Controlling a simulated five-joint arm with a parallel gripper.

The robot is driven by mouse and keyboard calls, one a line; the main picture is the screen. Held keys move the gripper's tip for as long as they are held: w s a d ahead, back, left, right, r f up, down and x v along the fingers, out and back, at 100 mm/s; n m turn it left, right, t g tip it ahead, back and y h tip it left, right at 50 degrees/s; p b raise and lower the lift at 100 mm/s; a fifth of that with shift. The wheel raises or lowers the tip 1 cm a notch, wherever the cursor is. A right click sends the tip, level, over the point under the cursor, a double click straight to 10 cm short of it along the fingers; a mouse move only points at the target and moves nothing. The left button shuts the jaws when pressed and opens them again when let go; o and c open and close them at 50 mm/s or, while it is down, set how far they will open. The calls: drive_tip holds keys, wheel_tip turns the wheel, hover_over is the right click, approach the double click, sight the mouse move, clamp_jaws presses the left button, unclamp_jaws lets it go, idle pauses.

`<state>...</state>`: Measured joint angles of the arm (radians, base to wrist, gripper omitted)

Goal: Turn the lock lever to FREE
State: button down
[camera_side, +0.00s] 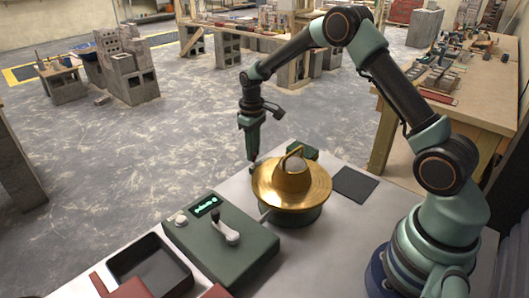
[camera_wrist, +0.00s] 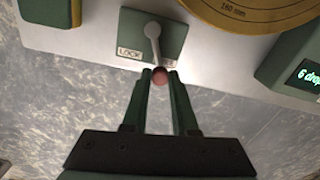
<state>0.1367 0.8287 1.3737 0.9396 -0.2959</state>
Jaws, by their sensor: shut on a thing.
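The lock lever (camera_wrist: 155,45) is a pale grey arm with a reddish round knob at its end, on a dark green plate (camera_wrist: 174,39). A LOCK label (camera_wrist: 130,53) is on the plate, just left of the lever. My gripper (camera_wrist: 160,76) is shut on the knob, one finger on each side. In the side view my gripper (camera_side: 252,163) reaches down behind the brass-coloured round pan (camera_side: 315,192), and the lever cannot be made out there.
A green control box (camera_side: 225,245) with a small lit display and a grey-white handle stands front left of the pan. A black tray (camera_side: 150,267) and red items lie at the table's near edge. A dark flat pad (camera_side: 355,184) lies right of the pan.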

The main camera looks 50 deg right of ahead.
drive_tip(key=shift+a+r+n, duration=0.1)
drive_tip(key=shift+a+n, duration=0.15)
drive_tip(key=shift+n, duration=0.35)
drive_tip(key=shift+s, duration=0.1)
drive_tip(key=c, duration=0.7)
unclamp_jaws()
wheel_tip(320, 180, up, 12)
